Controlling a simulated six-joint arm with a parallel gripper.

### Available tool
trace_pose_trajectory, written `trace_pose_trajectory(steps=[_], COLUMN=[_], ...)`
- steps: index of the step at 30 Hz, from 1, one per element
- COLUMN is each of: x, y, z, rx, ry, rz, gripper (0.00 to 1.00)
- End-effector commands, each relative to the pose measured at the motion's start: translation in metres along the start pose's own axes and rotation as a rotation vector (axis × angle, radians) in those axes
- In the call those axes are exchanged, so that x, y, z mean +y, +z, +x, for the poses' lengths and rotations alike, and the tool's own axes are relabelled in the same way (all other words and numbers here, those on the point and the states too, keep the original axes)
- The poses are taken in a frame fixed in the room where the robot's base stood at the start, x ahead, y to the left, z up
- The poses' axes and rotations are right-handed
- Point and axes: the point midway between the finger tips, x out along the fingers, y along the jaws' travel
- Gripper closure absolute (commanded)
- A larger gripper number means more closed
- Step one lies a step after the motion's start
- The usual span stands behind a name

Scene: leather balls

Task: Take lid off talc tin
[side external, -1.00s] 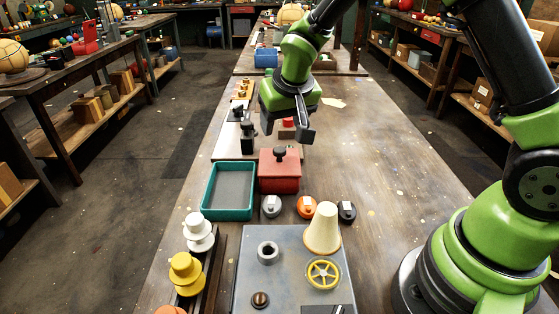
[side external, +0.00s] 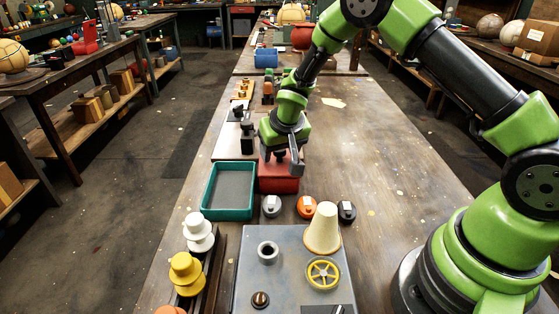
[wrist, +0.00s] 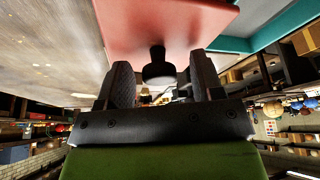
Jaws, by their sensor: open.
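The talc tin appears to be the red box (side external: 279,185) with a flat lid, standing on the bench beside the teal tray. Its lid (wrist: 165,22) fills the top of the wrist view, with a dark knob (wrist: 158,70) standing out from it. My gripper (side external: 283,160) is low over the tin and hides much of the lid in the side view. In the wrist view its two dark fingers (wrist: 162,80) are open, one on each side of the knob, with gaps showing. The lid sits on the tin.
The teal tray (side external: 204,203) is empty and close against the tin's left. Grey (side external: 271,206), orange (side external: 307,207) and black (side external: 347,211) knobbed pieces stand in front, near a cream cone (side external: 323,228) on a grey plate. The bench to the right is clear.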

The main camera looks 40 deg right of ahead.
Motion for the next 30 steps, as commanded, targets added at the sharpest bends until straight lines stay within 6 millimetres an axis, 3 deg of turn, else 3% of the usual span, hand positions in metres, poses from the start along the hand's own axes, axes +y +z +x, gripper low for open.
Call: trace_pose_trajectory(steps=[2, 9, 20, 30], x=[0.000, 0.000, 0.000, -0.001], y=[0.000, 0.000, -0.002, -0.026], z=[0.000, 0.000, -0.004, -0.061], rx=[0.000, 0.000, 0.002, 0.007], ry=[0.000, 0.000, 0.000, -0.002], rz=[0.000, 0.000, 0.001, 0.002], gripper=[0.39, 0.92, 0.92, 0.92])
